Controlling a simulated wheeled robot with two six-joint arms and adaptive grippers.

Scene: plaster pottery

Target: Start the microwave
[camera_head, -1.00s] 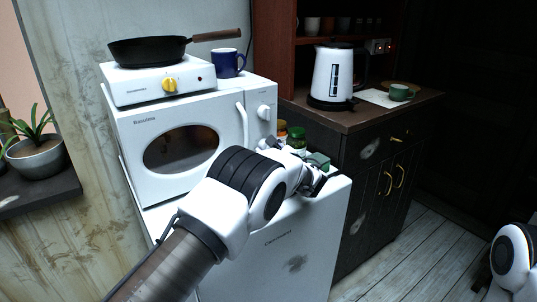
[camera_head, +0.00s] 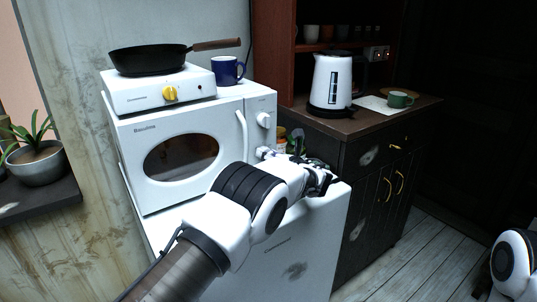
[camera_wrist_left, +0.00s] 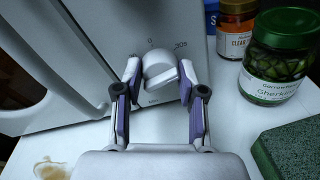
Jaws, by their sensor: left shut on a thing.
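The white microwave (camera_head: 228,117) stands on a white fridge, with its door closed. Two knobs sit on its right panel: an upper knob (camera_head: 263,119) and a lower timer knob (camera_head: 265,152). The timer knob (camera_wrist_left: 160,70) also shows in the left wrist view, with 0 and 30s marks around it. My left gripper (camera_wrist_left: 160,76) has one finger on each side of this knob and is shut on it. In the head view my left gripper (camera_head: 318,180) is partly hidden by its own wrist. My right gripper is out of view.
A gherkin jar (camera_wrist_left: 279,58), an orange-brown jar (camera_wrist_left: 237,25) and a green sponge (camera_wrist_left: 290,150) stand close right of the gripper. A hotplate (camera_head: 158,90) with a pan (camera_head: 147,59) and a blue mug (camera_head: 227,70) sit on the microwave. A kettle (camera_head: 331,80) stands on the cabinet.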

